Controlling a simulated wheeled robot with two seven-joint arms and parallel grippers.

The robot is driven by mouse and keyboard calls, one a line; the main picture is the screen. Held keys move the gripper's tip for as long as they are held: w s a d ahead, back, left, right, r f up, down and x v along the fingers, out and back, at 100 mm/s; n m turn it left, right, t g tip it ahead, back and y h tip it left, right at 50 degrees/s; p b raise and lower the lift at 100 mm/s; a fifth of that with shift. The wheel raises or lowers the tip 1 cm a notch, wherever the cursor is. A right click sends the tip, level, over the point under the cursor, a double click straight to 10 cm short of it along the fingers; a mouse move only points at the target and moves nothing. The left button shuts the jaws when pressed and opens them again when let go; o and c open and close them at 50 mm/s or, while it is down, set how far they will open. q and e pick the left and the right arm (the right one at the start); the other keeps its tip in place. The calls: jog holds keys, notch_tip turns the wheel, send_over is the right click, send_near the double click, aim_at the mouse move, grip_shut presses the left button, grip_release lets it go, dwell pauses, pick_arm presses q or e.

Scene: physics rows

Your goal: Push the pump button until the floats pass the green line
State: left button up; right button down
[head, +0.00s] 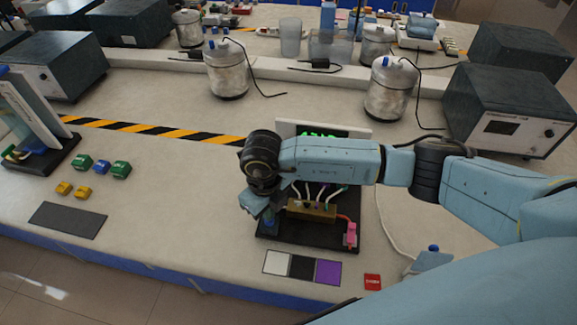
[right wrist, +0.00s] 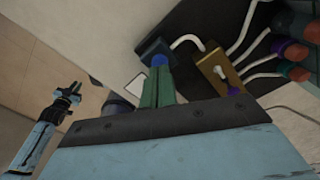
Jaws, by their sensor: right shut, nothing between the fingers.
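The pump device stands on a black base (head: 285,252), with a brass block (head: 312,210) and white tubes. A blue pump button (right wrist: 160,60) sits on a dark block (right wrist: 152,46) at the device's left corner. My right gripper (right wrist: 160,72) is shut and empty, its green fingertips right at the button; I cannot tell whether they press it. In the head view my right gripper (head: 262,208) points down over that corner. My right arm hides much of the device; I cannot make out the floats or the green line. My left gripper (right wrist: 68,95) shows small in the right wrist view, its opening unclear.
A display (head: 322,131) with green digits stands partly behind my right arm. White, black and purple squares (head: 302,267) and a red tag (head: 372,282) lie in front. Small green, blue and yellow blocks (head: 100,166) lie left.

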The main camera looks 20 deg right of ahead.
notch_tip(320, 180, up, 7)
jog(key=p, duration=0.5)
dwell(0.3)
dwell(0.4)
